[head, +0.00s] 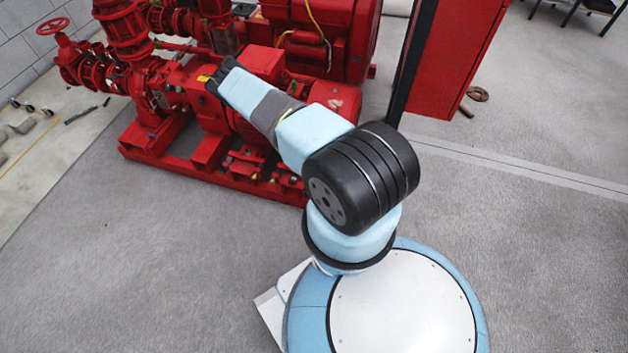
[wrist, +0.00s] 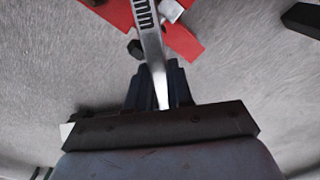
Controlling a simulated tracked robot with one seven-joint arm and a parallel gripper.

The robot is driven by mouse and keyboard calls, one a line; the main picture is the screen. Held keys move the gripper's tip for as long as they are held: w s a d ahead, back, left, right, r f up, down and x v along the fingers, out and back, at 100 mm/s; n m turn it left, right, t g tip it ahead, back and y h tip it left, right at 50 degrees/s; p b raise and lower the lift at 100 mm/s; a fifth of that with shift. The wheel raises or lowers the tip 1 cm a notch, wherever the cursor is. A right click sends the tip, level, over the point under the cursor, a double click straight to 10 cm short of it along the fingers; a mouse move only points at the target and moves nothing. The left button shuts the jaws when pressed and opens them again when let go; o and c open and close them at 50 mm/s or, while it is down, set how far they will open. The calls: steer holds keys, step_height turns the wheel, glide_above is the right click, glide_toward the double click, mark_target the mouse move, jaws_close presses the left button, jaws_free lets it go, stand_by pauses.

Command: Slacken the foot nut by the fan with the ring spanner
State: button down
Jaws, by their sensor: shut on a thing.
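In the wrist view my gripper (wrist: 160,82) is shut on the silver spanner (wrist: 153,45). The spanner points away from the jaws toward a red metal part (wrist: 183,42), and its far end is cut off by the top edge. A small dark piece (wrist: 135,48), possibly a nut or bolt head, sits just left of the spanner. A pale metal piece (wrist: 172,9) shows to its right. I cannot tell whether the ring is around a nut. The foot nut is not discernible there.
The pumpset's red base frame (head: 160,160) stands on grey floor. A red cabinet (head: 450,60) with a dark edge stands to the right. A red handwheel (head: 52,26) and valves are at the left. Open floor lies in front and to the right.

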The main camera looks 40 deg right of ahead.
steer(key=shift+f, duration=1.1)
steer(key=shift+d, duration=0.1)
steer(key=shift+w+d+n, duration=0.25)
steer(key=shift+d+n, duration=0.85)
steer(key=shift+d, duration=0.25)
steer(key=shift+w+d+n, duration=0.2)
steer(key=shift+d+n, duration=0.9)
steer(key=shift+d, duration=0.2)
steer(key=shift+s+a+f+m, duration=0.1)
steer(key=shift+a+m, duration=0.2)
steer(key=shift+a, duration=0.05)
steer(key=shift+r, duration=2.5)
